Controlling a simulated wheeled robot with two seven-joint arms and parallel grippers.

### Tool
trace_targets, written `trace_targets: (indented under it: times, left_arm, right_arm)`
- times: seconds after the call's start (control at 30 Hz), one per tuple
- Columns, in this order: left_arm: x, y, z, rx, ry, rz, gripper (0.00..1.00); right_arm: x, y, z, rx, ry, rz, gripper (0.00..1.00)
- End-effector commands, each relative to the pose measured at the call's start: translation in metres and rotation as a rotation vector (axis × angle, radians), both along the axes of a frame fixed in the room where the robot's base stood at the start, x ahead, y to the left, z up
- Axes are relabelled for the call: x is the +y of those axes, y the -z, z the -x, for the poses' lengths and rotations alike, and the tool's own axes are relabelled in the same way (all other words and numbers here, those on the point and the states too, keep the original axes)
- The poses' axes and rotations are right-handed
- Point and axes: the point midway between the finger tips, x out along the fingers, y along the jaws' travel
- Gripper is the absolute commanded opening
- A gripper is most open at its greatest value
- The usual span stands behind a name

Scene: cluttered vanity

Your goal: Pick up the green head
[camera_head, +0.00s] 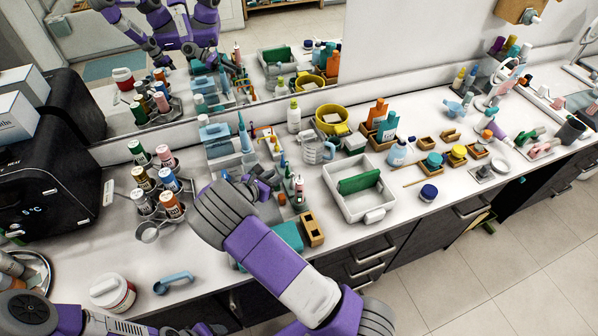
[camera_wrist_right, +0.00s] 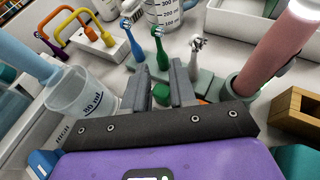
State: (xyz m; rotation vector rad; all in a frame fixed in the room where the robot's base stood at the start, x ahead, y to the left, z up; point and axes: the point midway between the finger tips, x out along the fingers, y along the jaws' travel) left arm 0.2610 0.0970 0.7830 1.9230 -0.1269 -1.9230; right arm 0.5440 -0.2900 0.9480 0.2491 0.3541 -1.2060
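The green head (camera_wrist_right: 161,52) is a slim green brush head, upright in a grey-green holder between a blue head (camera_wrist_right: 134,42) and a grey-white head (camera_wrist_right: 195,55) in the right wrist view. My right gripper (camera_wrist_right: 162,88) is open, its two grey fingers apart and pointing toward the green head. The head stands beyond the fingertips, and I see nothing gripped. In the head view my right gripper (camera_head: 268,182) is low over the counter beside the small brush heads, partly hidden by its own wrist. Only part of my left arm shows at lower left; its gripper is not seen.
A wooden block (camera_head: 312,229) and a white tray (camera_head: 345,207) stand right of the gripper. A mirror lines the back.

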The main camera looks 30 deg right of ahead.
Motion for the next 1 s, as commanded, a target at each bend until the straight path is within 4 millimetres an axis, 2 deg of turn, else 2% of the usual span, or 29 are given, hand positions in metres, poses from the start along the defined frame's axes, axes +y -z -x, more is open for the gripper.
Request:
trace_targets:
  times: [0.17,0.6,0.93,1.0]
  left_arm:
    - [0.000,0.002,0.000,0.000,0.000,0.000,0.59]
    - [0.000,0.003,0.000,0.000,0.000,0.000,0.59]
    - [0.000,0.003,0.000,0.000,0.000,0.000,0.59]
    - [0.000,0.003,0.000,0.000,0.000,0.000,0.59]
  right_arm:
    - [-0.010,0.006,-0.005,-0.002,-0.011,0.018,0.26]
    - [-0.063,0.023,-0.024,-0.004,-0.006,0.015,0.26]
    - [-0.069,0.025,-0.026,-0.006,-0.007,0.014,0.26]
    - [-0.069,0.025,-0.026,-0.006,-0.006,0.014,0.15]
